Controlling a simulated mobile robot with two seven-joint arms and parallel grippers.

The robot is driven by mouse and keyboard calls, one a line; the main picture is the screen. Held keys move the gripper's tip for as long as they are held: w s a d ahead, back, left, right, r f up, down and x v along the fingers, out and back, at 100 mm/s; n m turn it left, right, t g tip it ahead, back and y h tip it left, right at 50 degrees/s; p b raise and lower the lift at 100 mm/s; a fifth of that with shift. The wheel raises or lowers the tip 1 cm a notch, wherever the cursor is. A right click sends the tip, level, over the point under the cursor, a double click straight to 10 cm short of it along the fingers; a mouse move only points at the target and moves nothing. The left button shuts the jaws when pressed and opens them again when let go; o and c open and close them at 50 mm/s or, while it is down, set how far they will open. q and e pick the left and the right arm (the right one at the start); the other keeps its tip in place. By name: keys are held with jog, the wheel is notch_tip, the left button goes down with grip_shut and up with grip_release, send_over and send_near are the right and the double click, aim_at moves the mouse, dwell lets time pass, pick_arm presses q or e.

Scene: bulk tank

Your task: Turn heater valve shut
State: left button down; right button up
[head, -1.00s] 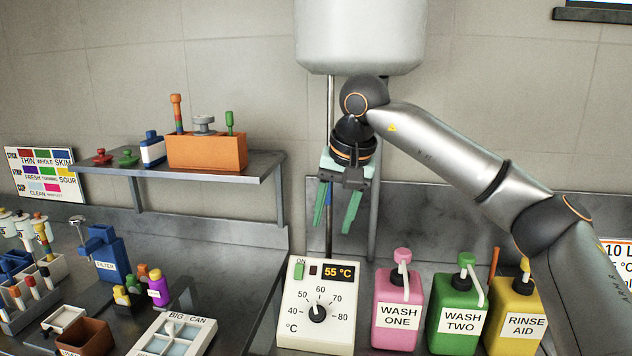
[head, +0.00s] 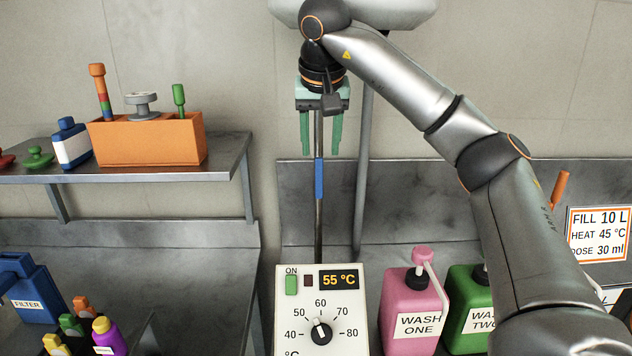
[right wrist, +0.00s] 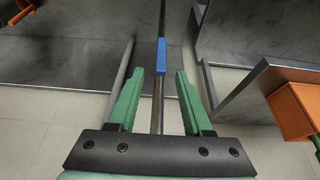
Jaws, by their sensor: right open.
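A thin metal pipe (head: 319,222) runs down from the white tank (head: 405,14) behind the heater box (head: 300,342). A blue piece (head: 319,179), perhaps the valve's handle, lies upright along this pipe. In the right wrist view the blue piece (right wrist: 162,57) is just ahead of my fingertips. My right gripper (head: 321,153) is open and empty, pointing down, with its green fingers on either side of the pipe line and tips just above the blue piece. I cannot tell whether they touch the pipe. The heater display reads 55 °C. My left gripper is not in view.
A second, thicker grey pipe (head: 363,165) stands just right. Pink (head: 410,300) and green (head: 463,308) bottles stand right of the heater. A sign (head: 600,235) reads heat 45 °C.

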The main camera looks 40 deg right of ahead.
aim_at(319, 173)
jog(key=x, duration=1)
jog(key=shift+c, duration=0.2)
grip_shut()
dwell(0.9)
